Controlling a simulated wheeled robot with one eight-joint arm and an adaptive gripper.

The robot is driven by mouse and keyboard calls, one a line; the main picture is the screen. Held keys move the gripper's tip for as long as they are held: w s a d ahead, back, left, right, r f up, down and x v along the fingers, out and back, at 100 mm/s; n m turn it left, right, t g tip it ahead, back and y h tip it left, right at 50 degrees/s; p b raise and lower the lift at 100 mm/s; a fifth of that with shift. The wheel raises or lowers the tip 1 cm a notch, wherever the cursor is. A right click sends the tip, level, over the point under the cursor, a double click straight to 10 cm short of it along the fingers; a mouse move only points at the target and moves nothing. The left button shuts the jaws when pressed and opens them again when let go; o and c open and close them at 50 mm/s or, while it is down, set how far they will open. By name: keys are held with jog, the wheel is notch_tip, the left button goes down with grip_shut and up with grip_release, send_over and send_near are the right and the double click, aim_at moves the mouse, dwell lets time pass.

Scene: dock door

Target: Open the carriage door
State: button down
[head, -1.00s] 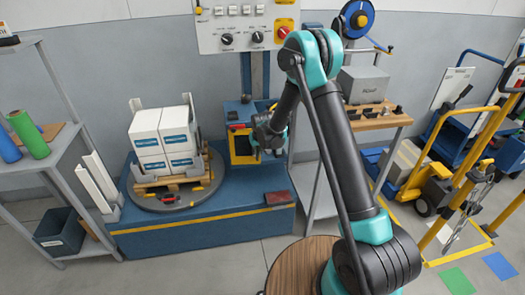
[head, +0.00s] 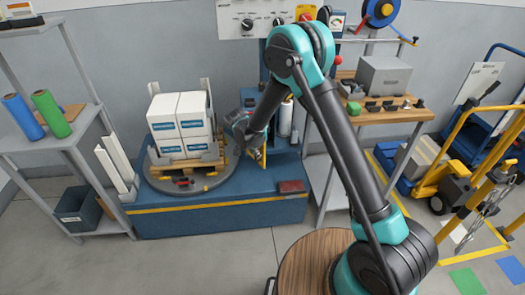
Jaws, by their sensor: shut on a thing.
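The carriage door (head: 259,159), with a yellow frame, stands swung out from the blue carriage on the mast and shows nearly edge-on. Behind it the carriage is open, and a white roll (head: 286,116) shows inside. My gripper (head: 254,150) is at the door's free side, left of the carriage and close to the stacked boxes. It is shut on the door; the fingertips and the exact grip point are partly hidden by my wrist.
White boxes (head: 181,125) on a pallet stand on the round turntable (head: 160,184), just left of my gripper. A control panel (head: 235,20) is above. A grey shelf (head: 75,140) stands left and a wooden-topped bench (head: 395,108) right. Floor in front is clear.

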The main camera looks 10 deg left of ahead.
jog(key=s+a+m, duration=0.1)
jog(key=s+a, duration=0.1)
jog(key=a, duration=0.4)
jog(key=shift+s+a+m+h, duration=0.15)
jog(key=shift+a+m+h, duration=0.15)
dwell(0.4)
jog(key=c, duration=1.6)
grip_release()
jog(key=shift+r, duration=0.1)
jog(key=v, duration=1.1)
jog(key=shift+r, duration=0.45)
jog(key=shift+a, duration=0.1)
